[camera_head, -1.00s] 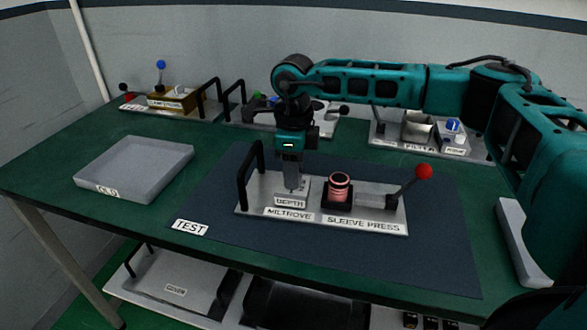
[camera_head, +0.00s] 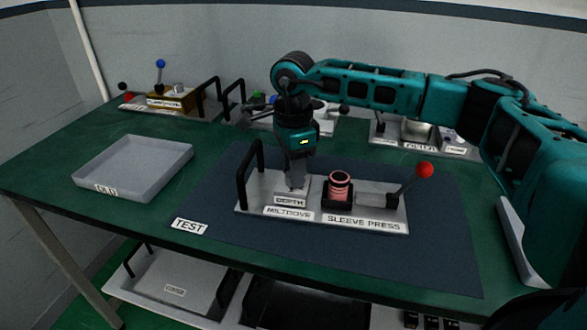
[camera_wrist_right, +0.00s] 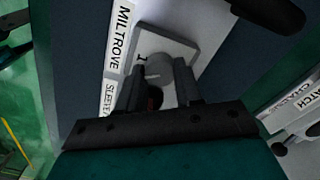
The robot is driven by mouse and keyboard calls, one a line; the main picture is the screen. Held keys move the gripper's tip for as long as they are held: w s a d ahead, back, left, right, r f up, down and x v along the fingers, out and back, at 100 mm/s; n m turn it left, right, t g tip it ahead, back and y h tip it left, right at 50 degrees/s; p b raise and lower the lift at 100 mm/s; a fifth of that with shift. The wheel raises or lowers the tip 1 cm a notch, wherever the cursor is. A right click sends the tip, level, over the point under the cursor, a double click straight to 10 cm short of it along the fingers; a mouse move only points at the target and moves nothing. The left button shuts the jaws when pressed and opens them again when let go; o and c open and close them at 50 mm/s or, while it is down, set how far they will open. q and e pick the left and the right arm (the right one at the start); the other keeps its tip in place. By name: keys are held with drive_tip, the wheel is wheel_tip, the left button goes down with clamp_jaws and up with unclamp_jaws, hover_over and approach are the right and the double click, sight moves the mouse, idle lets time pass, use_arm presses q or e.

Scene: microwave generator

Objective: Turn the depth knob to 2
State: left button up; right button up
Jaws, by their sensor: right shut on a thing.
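The press module (camera_head: 350,217), labelled MILTROVE and SLEEVE PRESS, lies on the dark TEST mat. Its small DEPTH block (camera_head: 290,202) is at the left of the plate. My right gripper (camera_head: 294,184) points down onto this block and is shut on the depth knob. In the right wrist view the grey round knob (camera_wrist_right: 160,72) shows between the two dark fingers of the right gripper (camera_wrist_right: 158,82). A "1" mark shows on the block beside the knob; other marks and the pointer cannot be read. My left gripper is not in view.
On the same module, a reddish ribbed sleeve (camera_head: 339,186) and a red-ball lever (camera_head: 424,170) stand right of the gripper, and a black handle (camera_head: 249,175) stands left. A grey tray (camera_head: 133,168) is at the table's left. Other modules line the back.

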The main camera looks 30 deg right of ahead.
drive_tip(key=n, duration=0.5)
drive_tip(key=shift+b, duration=0.4)
drive_tip(key=shift+n, duration=0.4)
drive_tip(key=o, duration=1)
drive_tip(key=shift+o, duration=0.2)
drive_tip(key=shift+r, duration=0.1)
wheel_tip(320, 180, up, 13)
